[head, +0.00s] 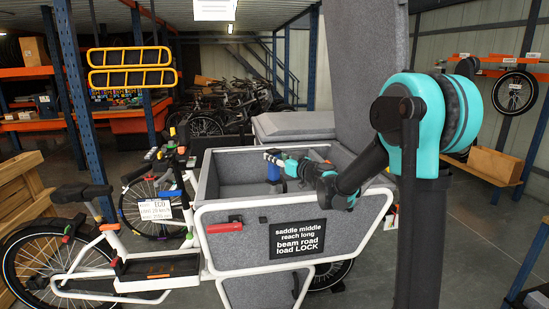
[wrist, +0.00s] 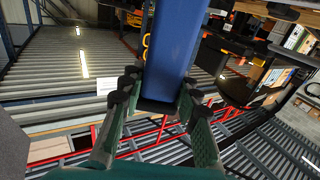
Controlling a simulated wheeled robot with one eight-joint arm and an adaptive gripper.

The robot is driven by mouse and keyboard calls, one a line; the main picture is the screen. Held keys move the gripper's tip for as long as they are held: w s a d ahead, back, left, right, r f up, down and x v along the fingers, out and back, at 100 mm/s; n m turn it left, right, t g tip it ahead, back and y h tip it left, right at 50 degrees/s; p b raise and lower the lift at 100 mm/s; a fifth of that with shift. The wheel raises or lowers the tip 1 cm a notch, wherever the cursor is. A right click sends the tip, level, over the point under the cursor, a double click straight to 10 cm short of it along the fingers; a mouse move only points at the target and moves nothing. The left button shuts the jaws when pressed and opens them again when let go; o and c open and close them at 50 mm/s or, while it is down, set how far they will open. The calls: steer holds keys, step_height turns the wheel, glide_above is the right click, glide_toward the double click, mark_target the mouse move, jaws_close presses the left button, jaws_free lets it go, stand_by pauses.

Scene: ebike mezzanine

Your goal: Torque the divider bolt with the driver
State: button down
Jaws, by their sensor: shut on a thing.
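My gripper (head: 271,157) is over the open top of the cargo bike's grey box (head: 228,236). It is shut on a blue upright body, which I take to be the driver (head: 273,173). In the wrist view, the driver (wrist: 177,45) is a large blue block between the green-grey fingers of my gripper (wrist: 158,103). In the head view the driver hangs inside the box opening, and its lower end is hard to make out. The divider and its bolt cannot be told apart inside the box; the front wall hides the box floor.
The box's white rim (head: 290,199) and raised grey lid (head: 365,75) stand close to my arm. A black lettered sign (head: 297,239) is on the box front. A red handle (head: 225,228) is beside it.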

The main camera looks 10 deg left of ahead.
mark_target(274, 150)
stand_by(0.7)
steer(key=shift+r, duration=2.45)
